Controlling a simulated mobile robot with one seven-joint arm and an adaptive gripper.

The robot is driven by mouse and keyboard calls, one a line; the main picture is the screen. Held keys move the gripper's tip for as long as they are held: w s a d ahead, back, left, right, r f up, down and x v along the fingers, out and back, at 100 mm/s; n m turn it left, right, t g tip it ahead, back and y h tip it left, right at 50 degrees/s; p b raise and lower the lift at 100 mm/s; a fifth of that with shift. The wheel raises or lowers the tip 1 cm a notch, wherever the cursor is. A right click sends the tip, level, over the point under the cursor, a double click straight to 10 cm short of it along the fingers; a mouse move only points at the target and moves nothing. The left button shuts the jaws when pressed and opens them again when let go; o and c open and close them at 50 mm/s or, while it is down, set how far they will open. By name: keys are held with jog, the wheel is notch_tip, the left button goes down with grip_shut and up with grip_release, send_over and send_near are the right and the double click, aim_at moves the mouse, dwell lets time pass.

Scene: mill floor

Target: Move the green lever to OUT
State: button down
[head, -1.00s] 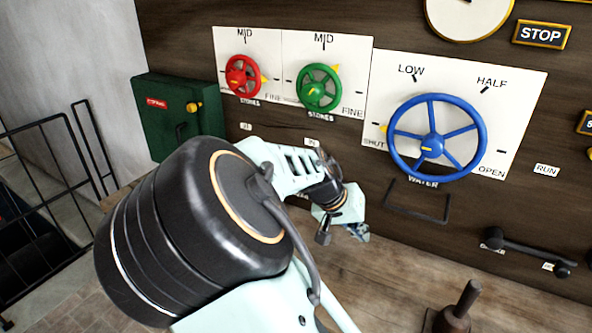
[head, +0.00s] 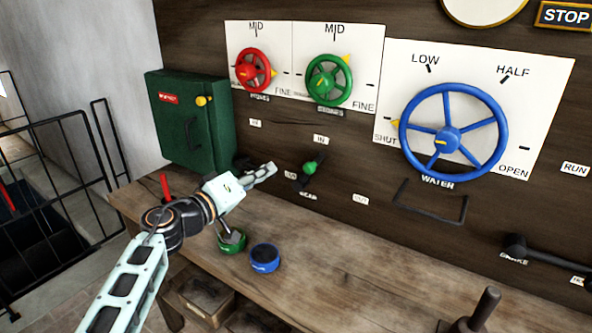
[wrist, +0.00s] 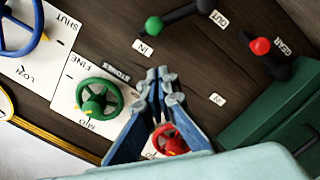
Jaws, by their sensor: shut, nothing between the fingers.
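The green lever (head: 310,168) is on the dark wall panel below the green wheel. Its green knob points up, toward the IN label (head: 320,139); an OUT label (head: 360,199) is to its lower right. In the wrist view the green lever (wrist: 154,27) shows its knob close to the IN label (wrist: 143,47). My gripper (head: 270,169) is left of the lever in the head view, apart from it. In the wrist view my gripper (wrist: 158,78) has its fingertips together, with nothing between them.
A red-knobbed lever (wrist: 260,46) is beside the green one in the wrist view. Red (head: 253,70), green (head: 329,80) and blue (head: 448,132) wheels are above. A green cabinet (head: 188,120) is at left. A green cup (head: 231,242) and blue cup (head: 264,258) stand on the bench (head: 350,265).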

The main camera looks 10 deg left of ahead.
jog(key=shift+s+a+r+n+t+y, duration=0.1)
jog(key=shift+s+a+n+t+y, duration=0.1)
jog(key=shift+a, duration=0.2)
jog(key=shift+s+a+r+n+t+y, duration=0.1)
jog(key=shift+s+a, duration=0.05)
jog(key=shift+a, duration=0.25)
jog(key=w+d+f+p, duration=0.1)
jog(key=w+d+f, duration=0.1)
jog(key=w+d, duration=0.4)
jog(key=w, duration=0.3)
jog(key=shift+w+d+f, duration=0.15)
jog(key=shift+d+f, duration=0.1)
jog(key=shift+f, duration=0.05)
jog(key=shift+d+f, duration=0.1)
jog(key=shift+f, duration=0.05)
